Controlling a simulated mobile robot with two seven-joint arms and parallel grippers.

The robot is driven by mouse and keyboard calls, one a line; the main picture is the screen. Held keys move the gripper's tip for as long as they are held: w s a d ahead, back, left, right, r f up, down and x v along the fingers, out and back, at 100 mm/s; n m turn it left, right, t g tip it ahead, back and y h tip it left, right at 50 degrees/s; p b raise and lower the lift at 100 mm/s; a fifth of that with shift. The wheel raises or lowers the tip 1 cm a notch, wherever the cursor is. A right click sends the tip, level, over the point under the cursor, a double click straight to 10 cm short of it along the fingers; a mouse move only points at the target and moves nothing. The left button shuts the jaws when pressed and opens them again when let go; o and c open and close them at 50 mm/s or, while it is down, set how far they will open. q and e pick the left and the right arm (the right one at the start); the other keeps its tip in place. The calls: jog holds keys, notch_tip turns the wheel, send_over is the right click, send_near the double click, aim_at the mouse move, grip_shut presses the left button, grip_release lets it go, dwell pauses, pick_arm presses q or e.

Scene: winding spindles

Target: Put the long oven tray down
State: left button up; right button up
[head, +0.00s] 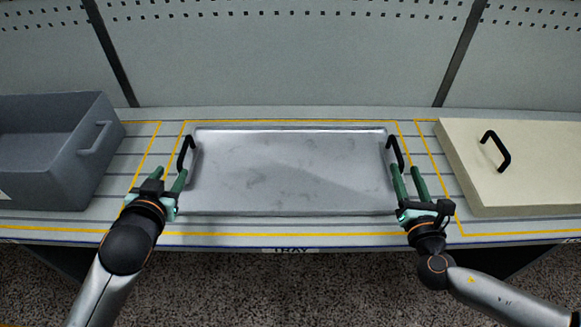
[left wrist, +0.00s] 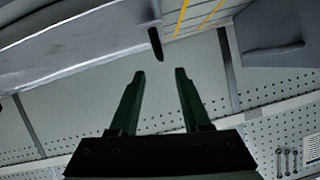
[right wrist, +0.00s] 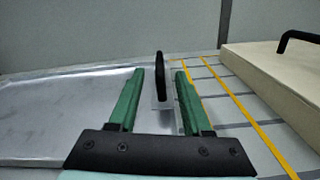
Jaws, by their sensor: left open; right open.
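The long oven tray (head: 290,172) is a flat grey metal tray with a black handle at each end. It appears to lie flat on the table inside a yellow outline. My left gripper (head: 170,174) is open and empty, just short of the left handle (head: 185,153). That handle also shows beyond the fingertips in the left wrist view (left wrist: 156,44). My right gripper (head: 406,168) is open, close to the right handle (head: 394,152). In the right wrist view this handle (right wrist: 160,68) stands between and beyond the fingers; I see no grip on it.
A grey open bin (head: 40,165) with a handle stands at the left. A cream board or lid (head: 530,175) with a black handle lies at the right. A perforated wall panel (head: 290,55) rises behind the table. A label reading TRAY (head: 290,250) is on the front edge.

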jog(key=shift+s, duration=2.4)
